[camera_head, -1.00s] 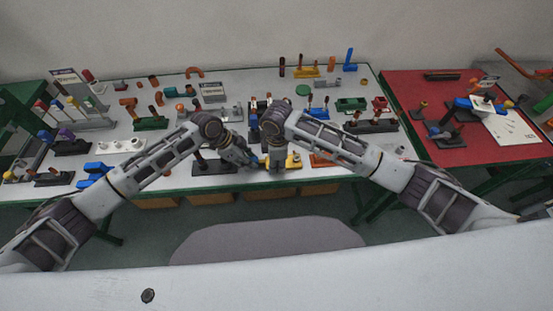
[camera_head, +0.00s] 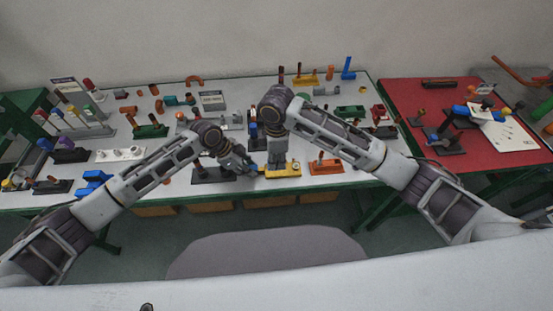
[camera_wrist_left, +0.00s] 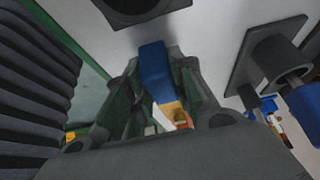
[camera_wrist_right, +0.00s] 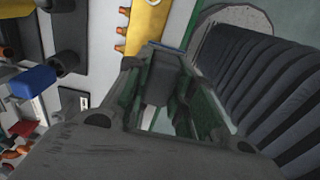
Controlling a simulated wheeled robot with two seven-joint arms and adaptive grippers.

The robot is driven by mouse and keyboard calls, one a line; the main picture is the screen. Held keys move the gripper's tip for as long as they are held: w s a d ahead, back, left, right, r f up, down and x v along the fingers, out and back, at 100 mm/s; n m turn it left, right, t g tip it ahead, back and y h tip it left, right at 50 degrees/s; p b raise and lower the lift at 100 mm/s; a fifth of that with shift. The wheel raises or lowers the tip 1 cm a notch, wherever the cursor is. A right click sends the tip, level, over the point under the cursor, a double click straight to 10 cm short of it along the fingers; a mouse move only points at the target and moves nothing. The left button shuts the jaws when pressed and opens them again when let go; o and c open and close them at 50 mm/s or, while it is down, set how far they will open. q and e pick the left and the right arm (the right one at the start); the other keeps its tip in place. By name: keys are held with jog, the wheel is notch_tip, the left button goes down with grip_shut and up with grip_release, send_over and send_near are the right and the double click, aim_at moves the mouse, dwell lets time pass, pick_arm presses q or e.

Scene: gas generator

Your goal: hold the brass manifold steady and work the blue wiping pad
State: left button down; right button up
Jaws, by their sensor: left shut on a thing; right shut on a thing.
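My left gripper (camera_head: 250,168) is low over the front of the white table. In the left wrist view a blue block (camera_wrist_left: 154,70), which looks like the wiping pad, sits between its fingers, and the jaws are shut on it. Yellow and orange parts (camera_wrist_left: 176,116) show beyond the block. My right gripper (camera_head: 278,167) points down at a yellow piece (camera_head: 290,171), which looks like the brass manifold. In the right wrist view this yellow body (camera_wrist_right: 143,25) with orange stubs lies by the fingertips. The right jaws are shut; their contact with it is hidden.
An orange fixture (camera_head: 326,166) stands right of the yellow piece, and a dark plate (camera_head: 212,175) left of it. Several fixtures crowd the table behind. A red table (camera_head: 400,92) stands at the right with more parts and a paper sheet.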

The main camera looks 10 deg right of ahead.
pick_arm(q)
jog(key=c, duration=1.1)
grip_release()
jog(key=shift+r, duration=0.15)
jog(key=shift+v, duration=5.85)
jog(key=shift+s, duration=0.1)
